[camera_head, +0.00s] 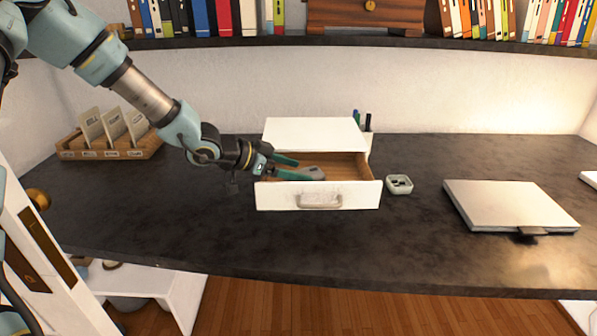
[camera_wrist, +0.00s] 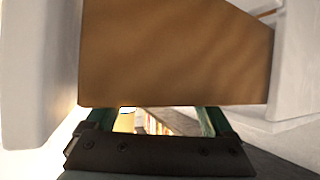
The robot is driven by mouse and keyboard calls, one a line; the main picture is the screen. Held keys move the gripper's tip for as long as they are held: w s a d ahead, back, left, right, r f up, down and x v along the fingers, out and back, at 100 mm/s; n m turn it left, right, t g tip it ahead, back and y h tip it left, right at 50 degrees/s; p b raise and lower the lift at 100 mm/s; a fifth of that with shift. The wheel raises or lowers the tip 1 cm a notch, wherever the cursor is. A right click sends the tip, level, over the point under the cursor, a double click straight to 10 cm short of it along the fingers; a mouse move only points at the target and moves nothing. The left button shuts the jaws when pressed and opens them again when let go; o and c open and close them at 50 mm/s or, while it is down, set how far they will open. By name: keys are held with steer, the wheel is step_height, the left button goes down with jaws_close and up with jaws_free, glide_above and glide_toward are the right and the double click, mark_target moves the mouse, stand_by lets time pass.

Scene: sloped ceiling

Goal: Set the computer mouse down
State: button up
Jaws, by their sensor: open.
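A grey object (camera_head: 313,172), which looks like the computer mouse, lies in the open drawer near its front; part of it is hidden. My gripper (camera_head: 297,167) reaches into the drawer from the left, with its green fingers apart. The lower finger is right beside the grey object; I cannot tell whether they touch. In the wrist view my gripper (camera_wrist: 157,112) is open with nothing seen between the fingers, and the mouse does not show. The white drawer (camera_head: 275,197) is pulled out, and its brown wooden inside (camera_wrist: 175,55) fills much of the wrist view.
The white drawer cabinet (camera_head: 312,132) stands on the dark desk (camera_head: 420,240). A pen holder (camera_head: 367,140) is behind it and a small pale dish (camera_head: 399,185) right of it. A closed laptop (camera_head: 508,205) lies farther right. A wooden card tray (camera_head: 110,150) is at left.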

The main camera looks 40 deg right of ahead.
steer(key=v, duration=1)
steer(key=shift+a, duration=0.4)
steer(key=shift+r, duration=0.1)
